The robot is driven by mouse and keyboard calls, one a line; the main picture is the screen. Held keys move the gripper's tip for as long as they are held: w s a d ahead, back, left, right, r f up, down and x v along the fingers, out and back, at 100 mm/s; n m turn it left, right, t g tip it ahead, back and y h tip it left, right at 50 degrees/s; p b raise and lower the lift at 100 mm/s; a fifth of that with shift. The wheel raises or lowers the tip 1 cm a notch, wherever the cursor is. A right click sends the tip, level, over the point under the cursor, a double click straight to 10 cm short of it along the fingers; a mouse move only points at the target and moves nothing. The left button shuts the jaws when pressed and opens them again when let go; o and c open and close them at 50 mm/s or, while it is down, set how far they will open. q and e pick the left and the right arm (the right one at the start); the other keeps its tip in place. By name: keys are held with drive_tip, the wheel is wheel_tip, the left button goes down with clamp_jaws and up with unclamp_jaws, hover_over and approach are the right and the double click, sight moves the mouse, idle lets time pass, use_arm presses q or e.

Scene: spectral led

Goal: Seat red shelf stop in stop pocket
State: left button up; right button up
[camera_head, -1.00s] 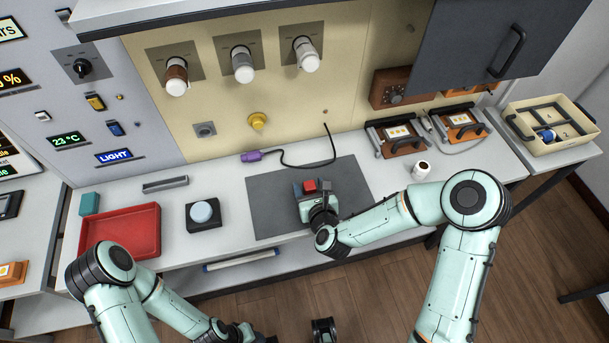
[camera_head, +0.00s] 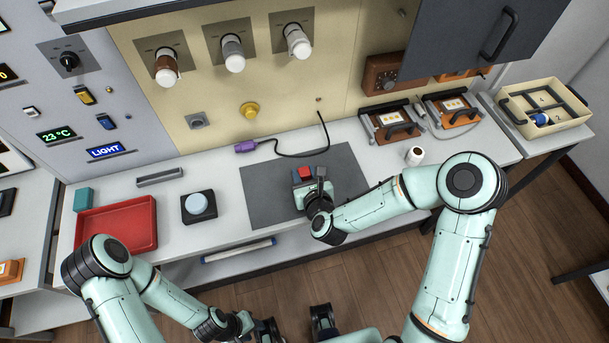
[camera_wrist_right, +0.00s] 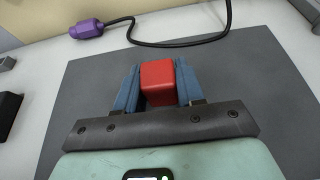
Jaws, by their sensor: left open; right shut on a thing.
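The red shelf stop (camera_head: 305,173) is a small red block above the dark grey mat (camera_head: 262,200). My right gripper (camera_head: 308,176) is shut on it. In the right wrist view the red shelf stop (camera_wrist_right: 158,82) sits between the two blue fingers of the right gripper (camera_wrist_right: 157,76). Grey mat shows around it; its exact height above the mat is hard to judge. My left gripper (camera_head: 266,328) is low in the head view, in front of the bench, open, with no object visible in it. I cannot identify the stop pocket in either view.
A purple plug (camera_head: 245,146) with a black cable lies behind the mat. Left are a blue-topped button box (camera_head: 199,206) and red tray (camera_head: 152,232). Right are a white-and-brown cylinder (camera_head: 414,156), two handled fixtures (camera_head: 392,122) and a cream divided crate (camera_head: 575,122).

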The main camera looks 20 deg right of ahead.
sight(305, 172)
use_arm(q)
drive_tip(key=r+p, duration=0.1)
drive_tip(key=w+r+p, duration=0.1)
drive_tip(key=r+p, duration=0.1)
drive_tip(key=shift+w+r, duration=0.2)
drive_tip(key=shift+w, duration=0.1)
use_arm(e)
wheel_tip(305, 172, up, 19)
idle(0.5)
drive_tip(key=shift+o, duration=0.6)
drive_tip(key=shift+c, duration=0.8)
